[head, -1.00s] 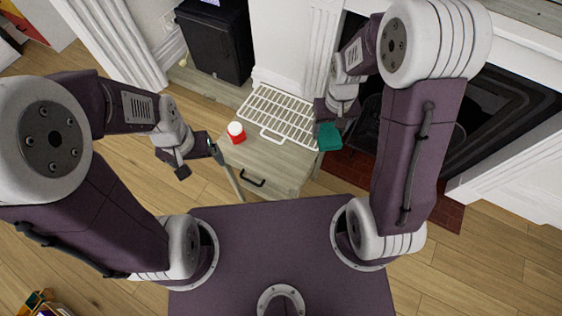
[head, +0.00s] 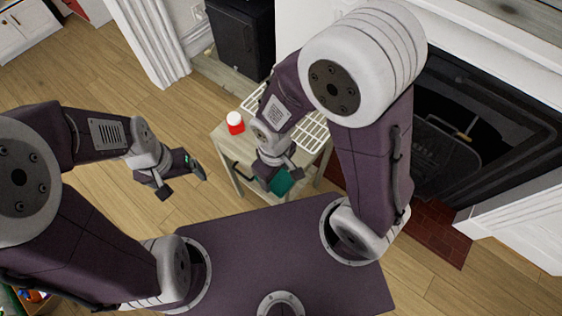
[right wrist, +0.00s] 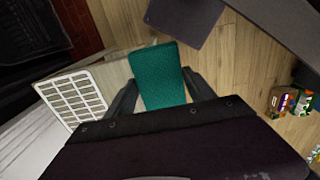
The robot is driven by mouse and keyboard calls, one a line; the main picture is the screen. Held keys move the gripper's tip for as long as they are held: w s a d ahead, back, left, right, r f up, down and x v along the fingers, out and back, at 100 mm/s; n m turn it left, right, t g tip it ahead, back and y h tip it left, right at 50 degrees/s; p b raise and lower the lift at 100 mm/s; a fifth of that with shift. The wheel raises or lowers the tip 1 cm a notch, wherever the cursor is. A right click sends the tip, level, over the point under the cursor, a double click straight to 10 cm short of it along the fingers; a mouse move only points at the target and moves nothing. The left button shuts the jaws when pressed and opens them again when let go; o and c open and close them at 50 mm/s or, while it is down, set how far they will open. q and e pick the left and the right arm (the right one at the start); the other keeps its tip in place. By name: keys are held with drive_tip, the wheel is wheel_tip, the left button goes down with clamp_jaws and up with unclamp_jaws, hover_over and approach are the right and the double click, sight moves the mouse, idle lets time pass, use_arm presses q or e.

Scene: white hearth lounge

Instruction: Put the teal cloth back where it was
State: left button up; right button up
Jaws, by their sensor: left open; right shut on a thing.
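The teal cloth (head: 281,182) is in my right gripper (head: 277,176), at the front of the small wooden table (head: 222,143). In the right wrist view the cloth (right wrist: 158,76) hangs flat between the two fingers and looks like a rectangle. In the head view my right wrist hides part of it, and I cannot tell whether it touches the table. My left gripper (head: 186,174) is open and empty, out to the left of the table over the floor.
A red jar with a white lid (head: 235,123) stands on the table's left side. A white wire rack (head: 313,131) lies on the tabletop, partly behind my right arm; the right wrist view shows it too (right wrist: 73,99). A black box (head: 241,37) and the fireplace (head: 487,125) stand behind.

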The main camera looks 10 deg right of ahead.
drive_tip(key=w+d+f, duration=0.1)
drive_tip(key=w+f, duration=0.1)
drive_tip(key=w, duration=0.1)
drive_tip(key=w+d+f, duration=0.2)
drive_tip(key=w, duration=0.2)
drive_tip(key=w+d+f+b, duration=0.1)
drive_tip(key=w+f, duration=0.2)
drive_tip(key=w, duration=0.1)
drive_tip(key=shift+d, duration=0.25)
drive_tip(key=shift+f, duration=2.05)
drive_tip(key=shift+s+f+b, duration=0.1)
drive_tip(key=shift+b, duration=0.2)
drive_tip(key=o, duration=1.3)
